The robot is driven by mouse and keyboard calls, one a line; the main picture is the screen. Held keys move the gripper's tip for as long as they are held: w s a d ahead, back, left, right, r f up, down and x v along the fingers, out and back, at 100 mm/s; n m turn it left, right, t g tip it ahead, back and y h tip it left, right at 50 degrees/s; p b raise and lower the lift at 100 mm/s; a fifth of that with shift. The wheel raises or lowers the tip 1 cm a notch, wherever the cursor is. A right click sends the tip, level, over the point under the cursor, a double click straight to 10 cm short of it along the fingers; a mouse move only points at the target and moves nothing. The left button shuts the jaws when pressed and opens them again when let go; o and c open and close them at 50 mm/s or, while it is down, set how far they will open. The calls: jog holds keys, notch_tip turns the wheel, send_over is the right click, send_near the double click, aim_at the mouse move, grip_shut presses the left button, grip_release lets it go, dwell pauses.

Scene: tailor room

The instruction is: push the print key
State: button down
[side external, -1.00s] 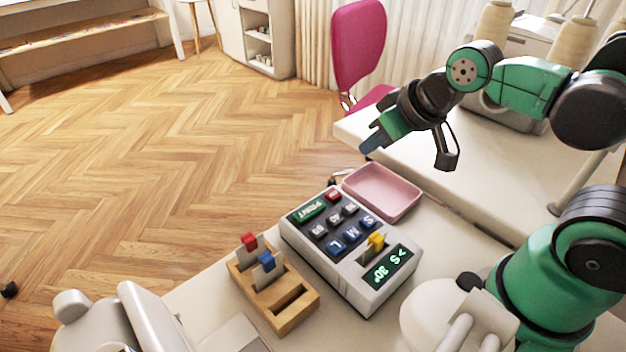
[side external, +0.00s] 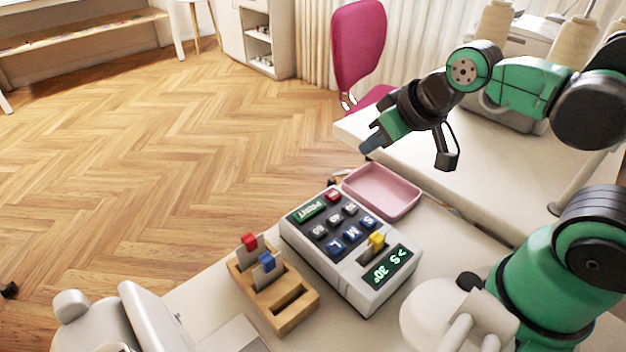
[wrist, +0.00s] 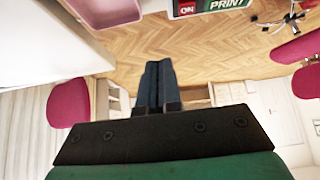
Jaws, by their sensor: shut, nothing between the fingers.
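The print key (side external: 309,211) is a wide green key marked PRINT at the far left corner of the white label machine (side external: 352,285). It also shows at the top edge of the wrist view (wrist: 228,4), beside a red ON key (wrist: 187,8). My gripper (side external: 371,146) hangs in the air above and behind the machine, apart from the keys, on the far side of the pink tray. In the wrist view its two dark fingers (wrist: 158,66) lie together, shut and empty. A lit display with green characters (side external: 387,266) and a yellow-topped card (side external: 376,242) are on the machine.
The pink tray (side external: 380,190) stands just behind the machine. A wooden holder (side external: 298,318) with a red-topped card (side external: 249,242) and a blue-topped card (side external: 267,261) stands at its left. Pink chair (side external: 357,45) and white table lie beyond. The air above the keys is clear.

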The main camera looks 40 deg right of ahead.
jog(key=shift+a, duration=0.1)
notch_tip(320, 180, up, 3)
jog(key=n+t+y, duration=0.2)
jog(key=n, duration=0.9)
send_over(315, 211)
jog(key=shift+f, duration=0.1)
jog(key=shift+f, duration=4.4)
jog(key=shift+f, duration=0.4)
